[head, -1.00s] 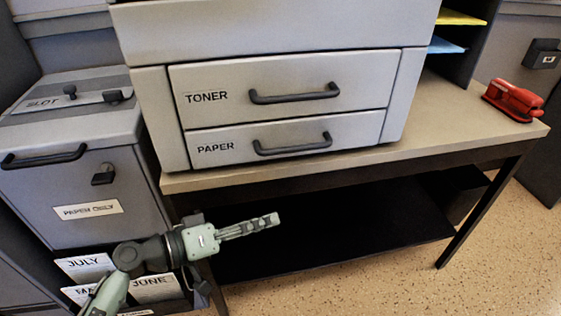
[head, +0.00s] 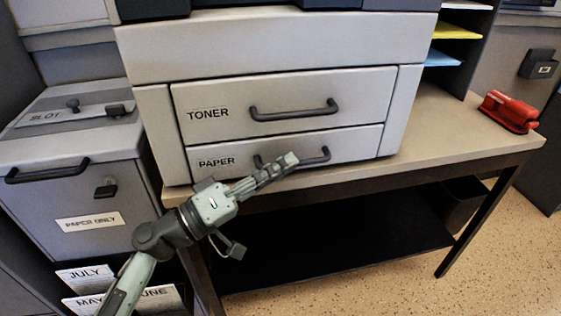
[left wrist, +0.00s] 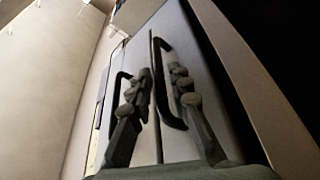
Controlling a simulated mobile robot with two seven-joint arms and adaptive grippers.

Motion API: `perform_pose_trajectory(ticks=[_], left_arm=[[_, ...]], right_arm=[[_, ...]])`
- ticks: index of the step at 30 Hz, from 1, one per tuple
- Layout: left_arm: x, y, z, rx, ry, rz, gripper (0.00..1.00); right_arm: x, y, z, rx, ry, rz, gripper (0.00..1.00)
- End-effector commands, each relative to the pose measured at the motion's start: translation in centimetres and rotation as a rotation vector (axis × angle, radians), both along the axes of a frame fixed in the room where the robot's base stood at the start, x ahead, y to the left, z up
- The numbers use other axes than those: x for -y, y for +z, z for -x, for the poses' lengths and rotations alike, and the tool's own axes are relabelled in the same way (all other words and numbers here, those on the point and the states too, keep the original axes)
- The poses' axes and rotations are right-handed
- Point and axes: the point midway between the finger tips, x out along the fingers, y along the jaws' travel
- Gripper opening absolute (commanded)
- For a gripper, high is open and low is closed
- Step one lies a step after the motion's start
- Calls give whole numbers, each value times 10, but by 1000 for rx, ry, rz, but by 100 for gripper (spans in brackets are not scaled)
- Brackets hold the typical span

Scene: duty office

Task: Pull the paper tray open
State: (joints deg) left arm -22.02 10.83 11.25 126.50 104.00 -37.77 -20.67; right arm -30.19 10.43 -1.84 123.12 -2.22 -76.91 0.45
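The paper tray (head: 340,143) is the lower grey drawer of the machine, labelled PAPER, and it looks closed. Its dark bar handle (head: 318,157) is partly hidden by my left gripper (head: 284,164). The gripper reaches up from the lower left in front of the handle. In the left wrist view, my left gripper (left wrist: 158,92) has its two fingers apart. The paper handle (left wrist: 162,85) shows between the fingers and passes near the right finger; I cannot tell whether they touch. The toner handle (left wrist: 113,105) shows by the left finger. My right gripper is not in view.
The toner drawer (head: 360,90) is closed just above. The machine stands on a tan table (head: 440,133). A red hole punch or stapler (head: 510,112) lies at its right. A grey PAPER ONLY bin (head: 60,190) and month-labelled folders (head: 85,277) stand at the left.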

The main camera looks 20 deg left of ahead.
Motion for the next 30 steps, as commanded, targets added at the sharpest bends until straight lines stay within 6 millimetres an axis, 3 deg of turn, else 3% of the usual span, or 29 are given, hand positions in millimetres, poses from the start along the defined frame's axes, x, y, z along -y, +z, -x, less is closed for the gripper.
perform_pose_trajectory(ticks=[7, 12, 30], left_arm=[[1, 0, -1, 0, 0, 0, 19], [1, 0, -1, 0, 0, 0, 0], [9, 0, -1, 0, 0, 0, 0]], right_arm=[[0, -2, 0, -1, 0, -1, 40], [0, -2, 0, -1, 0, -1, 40], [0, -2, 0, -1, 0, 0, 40]])
